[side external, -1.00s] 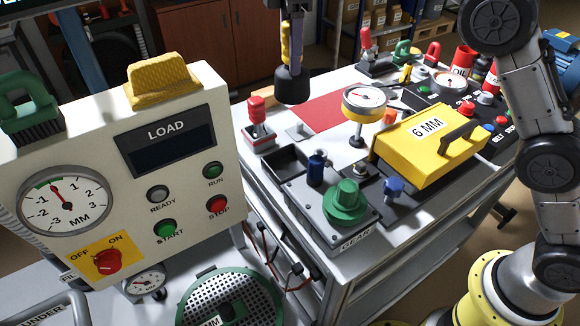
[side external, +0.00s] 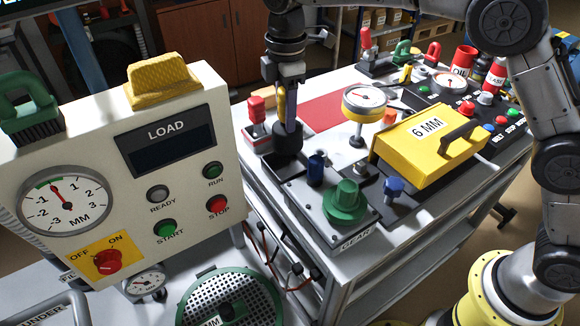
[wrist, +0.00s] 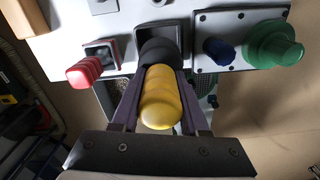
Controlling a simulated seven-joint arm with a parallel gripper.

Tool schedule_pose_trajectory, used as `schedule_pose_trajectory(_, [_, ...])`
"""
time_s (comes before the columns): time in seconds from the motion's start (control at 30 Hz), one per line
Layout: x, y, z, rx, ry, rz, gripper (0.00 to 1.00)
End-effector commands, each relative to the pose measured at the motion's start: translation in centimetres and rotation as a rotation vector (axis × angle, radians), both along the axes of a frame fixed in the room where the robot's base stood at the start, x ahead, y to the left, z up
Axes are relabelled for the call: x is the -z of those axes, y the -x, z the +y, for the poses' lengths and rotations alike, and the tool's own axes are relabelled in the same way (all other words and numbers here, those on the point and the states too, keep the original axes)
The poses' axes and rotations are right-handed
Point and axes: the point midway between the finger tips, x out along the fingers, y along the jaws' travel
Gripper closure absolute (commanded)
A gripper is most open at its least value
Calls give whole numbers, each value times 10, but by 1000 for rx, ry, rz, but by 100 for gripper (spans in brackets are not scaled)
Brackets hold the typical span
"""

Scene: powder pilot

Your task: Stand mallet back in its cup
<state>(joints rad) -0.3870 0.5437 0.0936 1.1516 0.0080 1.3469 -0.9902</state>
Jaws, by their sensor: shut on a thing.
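The mallet has a yellow handle (wrist: 160,108) and a black head (side external: 288,140). My gripper (side external: 286,118) is shut on the handle, and the mallet hangs upright with its head down. The wrist view shows my gripper's two fingers (wrist: 164,80) on either side of the handle. The cup is a black open-topped box (side external: 268,163) on the grey fixture, also seen in the wrist view (wrist: 164,27). The head is at the cup's mouth, overlapping it in both views. I cannot tell how far it is inside.
A red-handled tool (side external: 257,110) stands in a holder left of the cup. A blue knob (side external: 316,168) and a green stepped knob (side external: 347,203) stand to its right. A round gauge on a post (side external: 364,100) and a yellow 6 MM case (side external: 430,145) are further right.

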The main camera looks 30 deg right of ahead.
Motion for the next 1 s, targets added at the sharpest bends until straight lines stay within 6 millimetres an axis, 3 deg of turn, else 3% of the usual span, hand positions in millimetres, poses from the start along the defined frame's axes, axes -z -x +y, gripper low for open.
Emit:
schedule_pose_trajectory(0.3, [19,0,0,1,-1,-3,100])
schedule_pose_trajectory(1.0, [19,0,0,0,-2,-2,100])
